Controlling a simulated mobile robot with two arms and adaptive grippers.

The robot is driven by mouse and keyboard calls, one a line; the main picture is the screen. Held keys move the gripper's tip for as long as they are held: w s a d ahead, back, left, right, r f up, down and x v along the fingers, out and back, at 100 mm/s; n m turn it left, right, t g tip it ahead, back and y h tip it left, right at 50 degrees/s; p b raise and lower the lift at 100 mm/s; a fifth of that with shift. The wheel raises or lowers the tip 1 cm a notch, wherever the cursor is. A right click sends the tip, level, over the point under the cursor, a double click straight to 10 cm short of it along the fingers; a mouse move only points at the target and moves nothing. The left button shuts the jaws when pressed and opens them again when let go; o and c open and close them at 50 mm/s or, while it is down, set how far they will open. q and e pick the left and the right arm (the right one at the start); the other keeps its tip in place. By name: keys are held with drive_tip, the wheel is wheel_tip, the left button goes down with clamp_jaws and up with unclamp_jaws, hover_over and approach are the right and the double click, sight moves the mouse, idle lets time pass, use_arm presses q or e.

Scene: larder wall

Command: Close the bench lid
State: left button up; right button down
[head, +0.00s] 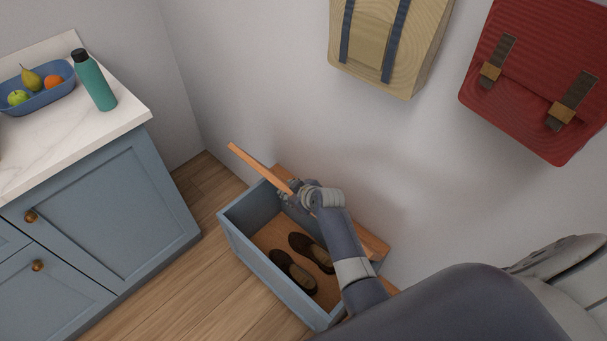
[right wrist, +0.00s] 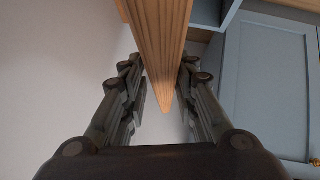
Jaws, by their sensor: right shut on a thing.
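The blue bench (head: 262,266) stands on the floor against the wall, its inside open to view. Its wooden lid (head: 257,164) is raised and seen nearly edge-on above the back of the box. My right gripper (head: 290,192) is shut on the lid's edge. In the right wrist view the lid (right wrist: 160,45) runs between the two fingers of my right gripper (right wrist: 160,78). My arm hides part of the lid and the bench's right end. My left gripper is not in view.
Dark shoes (head: 293,272) lie inside the bench. A blue cabinet (head: 110,215) with a pale worktop stands to the left, bearing a green bottle (head: 94,82) and a fruit tray (head: 50,97). A beige backpack (head: 385,45) and a red bag (head: 535,85) hang above. Wooden floor (head: 185,285) before the bench is clear.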

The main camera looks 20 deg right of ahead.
drive_tip(key=shift+s+a+f, duration=0.35)
drive_tip(key=shift+a+f, duration=0.2)
drive_tip(key=shift+a, duration=0.2)
drive_tip(key=shift+s+a+f, duration=0.35)
drive_tip(key=shift+a+f, duration=0.2)
drive_tip(key=shift+a, duration=0.15)
drive_tip(key=c, duration=1.4)
unclamp_jaws()
drive_tip(key=shift+d, duration=0.1)
drive_tip(key=shift+w+d, duration=0.1)
drive_tip(key=shift+w, duration=0.1)
drive_tip(key=shift+r, duration=0.25)
drive_tip(key=v, duration=1.1)
drive_tip(key=shift+s+r, duration=0.15)
drive_tip(key=shift+s, duration=0.25)
drive_tip(key=shift+s, duration=0.1)
